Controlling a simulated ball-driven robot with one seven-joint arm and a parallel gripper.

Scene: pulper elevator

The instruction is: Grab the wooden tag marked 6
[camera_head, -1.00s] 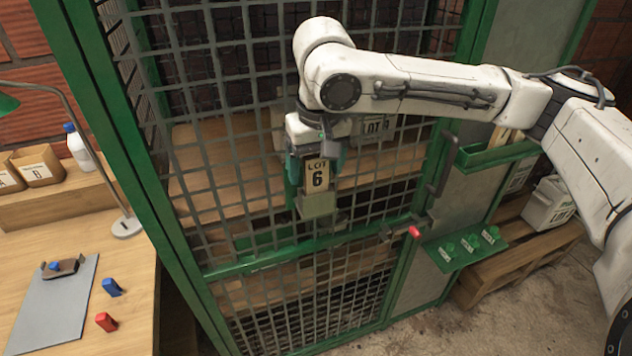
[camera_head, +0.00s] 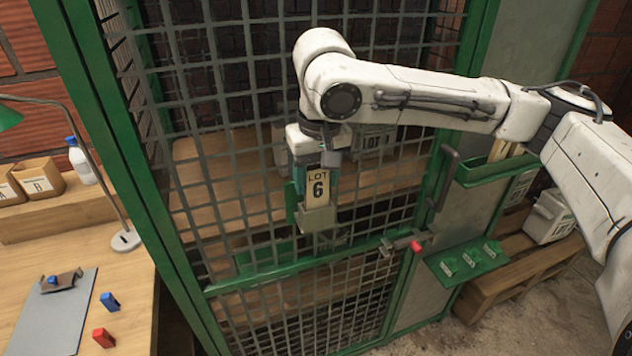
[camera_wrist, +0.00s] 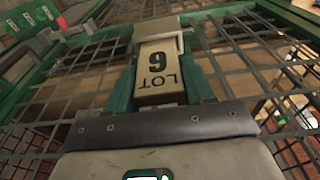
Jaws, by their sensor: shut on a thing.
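The wooden tag marked LOT 6 (camera_head: 317,188) stands upright in front of the green-framed mesh gate. In the wrist view the tag (camera_wrist: 160,72) appears upside down between my green fingers. My gripper (camera_head: 313,196) points down and is shut on the tag, with one finger at each side edge in the wrist view (camera_wrist: 161,85). A pale grey holder block (camera_head: 318,219) is at the tag's lower end and also shows in the wrist view (camera_wrist: 158,38). I cannot tell whether the tag's lower end still sits in it.
The mesh gate (camera_head: 235,210) has a handle (camera_head: 443,180) and a red-tipped latch (camera_head: 416,246) to the right. A green shelf (camera_head: 466,262) with several green buttons is further right. A workbench (camera_head: 130,275) with a lamp, bottle and small blocks is at left.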

